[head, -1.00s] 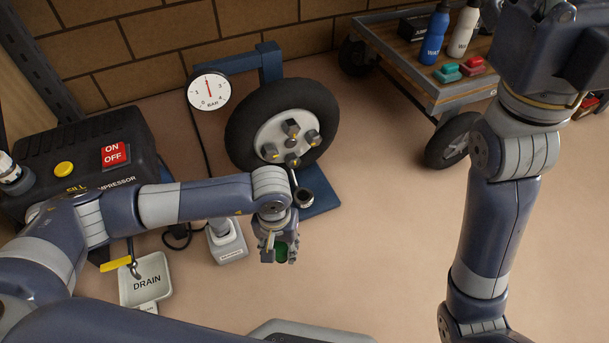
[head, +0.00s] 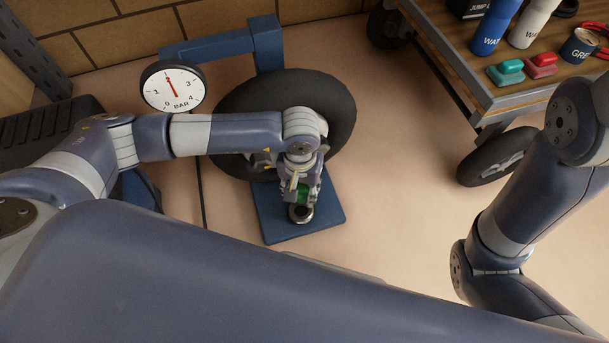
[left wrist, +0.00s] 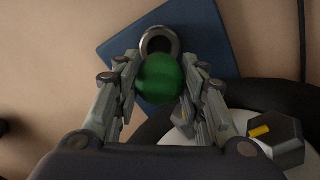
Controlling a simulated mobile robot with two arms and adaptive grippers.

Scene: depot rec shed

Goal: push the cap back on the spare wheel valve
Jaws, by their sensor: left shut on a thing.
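My left gripper (head: 303,197) is in front of the lower part of the spare wheel (head: 335,105). It is shut on a round green cap (head: 302,195), which also shows between the fingers in the left wrist view (left wrist: 160,79). A dark valve with a bright metal ring at its open end (head: 300,214) shows just past the fingertips in the head view. In the left wrist view the valve ring (left wrist: 160,41) lies just beyond the cap, partly covered by it. I cannot tell whether cap and valve touch. The wheel hub is mostly hidden by my left arm. My right gripper is out of view.
The wheel stands on a blue stand with a flat base plate (head: 270,225). A pressure gauge (head: 173,87) is at its left. A wheel bolt (left wrist: 275,132) is close to the fingers. A cart (head: 490,92) with bottles stands at right. Floor between is clear.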

